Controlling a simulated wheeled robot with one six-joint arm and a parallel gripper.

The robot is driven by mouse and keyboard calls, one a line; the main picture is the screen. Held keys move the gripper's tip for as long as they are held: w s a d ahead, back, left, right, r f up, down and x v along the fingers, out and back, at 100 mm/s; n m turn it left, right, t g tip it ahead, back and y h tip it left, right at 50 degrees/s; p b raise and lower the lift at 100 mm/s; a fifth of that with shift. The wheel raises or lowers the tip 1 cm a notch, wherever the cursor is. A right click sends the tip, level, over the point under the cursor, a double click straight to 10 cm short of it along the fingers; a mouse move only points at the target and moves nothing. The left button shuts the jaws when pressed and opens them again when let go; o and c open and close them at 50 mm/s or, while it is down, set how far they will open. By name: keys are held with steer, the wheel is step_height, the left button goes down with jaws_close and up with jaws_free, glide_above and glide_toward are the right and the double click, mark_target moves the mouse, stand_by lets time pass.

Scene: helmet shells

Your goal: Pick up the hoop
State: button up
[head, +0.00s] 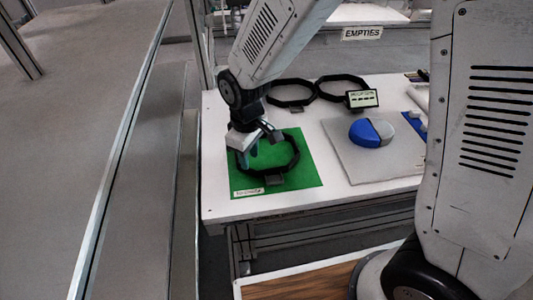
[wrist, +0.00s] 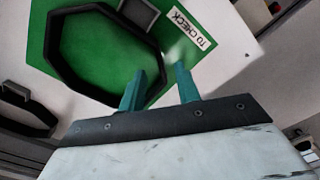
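The hoop (head: 297,158) is a black, angular ring with a small tab on its near side. It lies flat on a green mat (head: 310,177) labelled "TO CHECK" at the left end of the white table.
Two similar black hoops (head: 290,103) lie behind the mat, with a small sign (head: 362,98) beside them. A grey board (head: 385,165) with a blue and white shell (head: 368,133) is at right. A metal rail (head: 128,150) runs left of the table.

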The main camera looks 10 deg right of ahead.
mark_target(273, 176)
step_height(273, 176, down, 5)
steer(key=shift+f, duration=0.1)
jaws_close()
stand_by(0.4)
